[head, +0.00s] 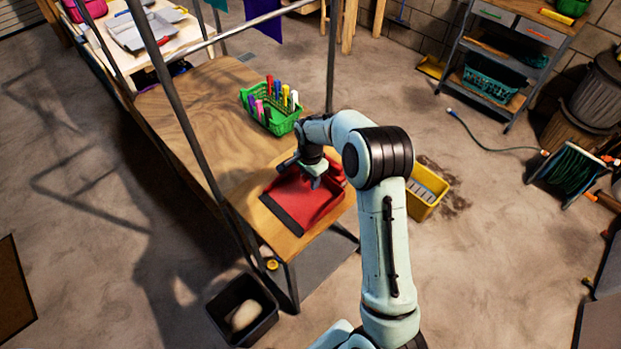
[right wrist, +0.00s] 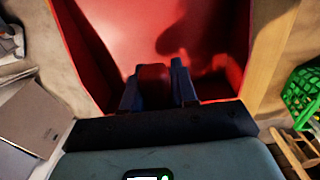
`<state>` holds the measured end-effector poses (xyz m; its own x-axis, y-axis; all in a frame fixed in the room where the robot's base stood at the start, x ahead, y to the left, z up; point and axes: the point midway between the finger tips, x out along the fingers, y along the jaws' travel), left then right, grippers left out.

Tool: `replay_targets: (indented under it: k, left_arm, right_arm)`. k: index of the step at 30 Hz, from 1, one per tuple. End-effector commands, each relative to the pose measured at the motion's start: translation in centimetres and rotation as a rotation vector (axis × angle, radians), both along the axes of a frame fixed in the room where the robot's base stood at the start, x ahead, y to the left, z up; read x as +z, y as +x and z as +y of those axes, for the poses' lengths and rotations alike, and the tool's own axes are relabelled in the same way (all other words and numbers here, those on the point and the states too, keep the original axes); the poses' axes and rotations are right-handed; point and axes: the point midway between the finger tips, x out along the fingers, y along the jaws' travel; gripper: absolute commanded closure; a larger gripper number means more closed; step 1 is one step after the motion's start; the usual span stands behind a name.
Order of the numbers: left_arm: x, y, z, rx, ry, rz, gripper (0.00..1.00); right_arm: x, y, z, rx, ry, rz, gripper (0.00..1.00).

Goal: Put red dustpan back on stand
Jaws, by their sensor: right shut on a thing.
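The red dustpan (head: 318,201), with a dark front edge, is at the near end of a wooden tabletop (head: 185,105) in the head view. Whether it rests on the wood or hangs just above it I cannot tell. My right gripper (head: 314,176) comes down over the dustpan's back part. In the right wrist view my right gripper (right wrist: 158,85) is shut on the red handle, and the dustpan's red pan (right wrist: 150,30) fills the upper middle. I cannot tell which thing is the stand. My left gripper is not in view.
A green basket (head: 284,124) of coloured bottles or markers stands behind the dustpan. A metal post (head: 185,125) rises along the table's left side. A yellow bucket (head: 425,192) stands on the floor to the right, a black bin (head: 243,310) below left. A shelf cart (head: 500,60) stands at the back right.

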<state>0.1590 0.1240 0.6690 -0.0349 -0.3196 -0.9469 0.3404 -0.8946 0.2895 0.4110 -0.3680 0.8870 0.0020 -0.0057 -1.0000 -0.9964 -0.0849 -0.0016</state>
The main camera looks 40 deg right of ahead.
Motion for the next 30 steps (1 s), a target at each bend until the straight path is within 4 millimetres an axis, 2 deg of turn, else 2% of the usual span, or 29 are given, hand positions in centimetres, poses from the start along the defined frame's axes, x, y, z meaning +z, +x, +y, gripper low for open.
replay_targets:
  k: [3,4,6,14,19,23,30]
  left_arm:
    - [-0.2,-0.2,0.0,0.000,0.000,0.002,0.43]
    - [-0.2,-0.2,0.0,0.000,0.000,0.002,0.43]
    - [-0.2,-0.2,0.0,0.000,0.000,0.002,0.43]
    - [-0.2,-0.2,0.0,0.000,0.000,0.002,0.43]
    - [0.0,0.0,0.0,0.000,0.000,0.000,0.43]
    - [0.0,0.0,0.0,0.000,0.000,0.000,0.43]
    - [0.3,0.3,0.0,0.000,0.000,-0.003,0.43]
  right_arm:
    - [-0.4,0.0,0.0,0.000,0.000,0.000,1.00]
    - [-0.4,0.0,0.0,0.000,0.000,0.001,0.69]
    - [-0.3,0.0,0.0,0.000,0.000,0.000,0.47]
    - [-0.3,0.0,0.0,0.000,0.000,0.000,0.47]
    - [0.8,0.1,0.0,0.000,-0.001,-0.003,0.47]
    - [3.1,0.1,0.0,0.001,-0.001,-0.005,0.47]
    - [8.4,0.1,0.0,0.000,-0.001,-0.005,0.47]
